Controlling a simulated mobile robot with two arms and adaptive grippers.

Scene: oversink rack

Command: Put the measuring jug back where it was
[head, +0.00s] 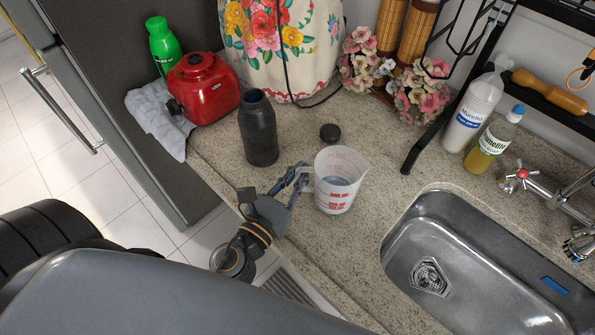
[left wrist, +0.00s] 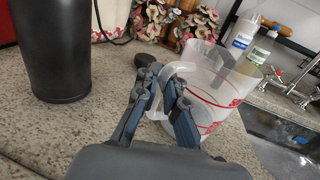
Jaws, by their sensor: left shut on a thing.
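The measuring jug (head: 340,180) is clear plastic with red markings and stands upright at the counter, left of the sink; I cannot tell whether its base touches the surface. My left gripper (head: 303,180) is at the jug's left side, shut on its handle. In the left wrist view the jug (left wrist: 218,85) is just beyond and right of the fingers, and my left gripper (left wrist: 162,100) has the white handle between its two fingers. My right gripper is not in view.
A dark bottle (head: 258,130) stands left of the jug, with a black cap (head: 330,133) behind. A steel sink (head: 400,262) lies to the right. A red canister (head: 205,90), flowers (head: 425,95) and soap bottles (head: 490,145) stand further back. Speckled counter is bare in front of the jug.

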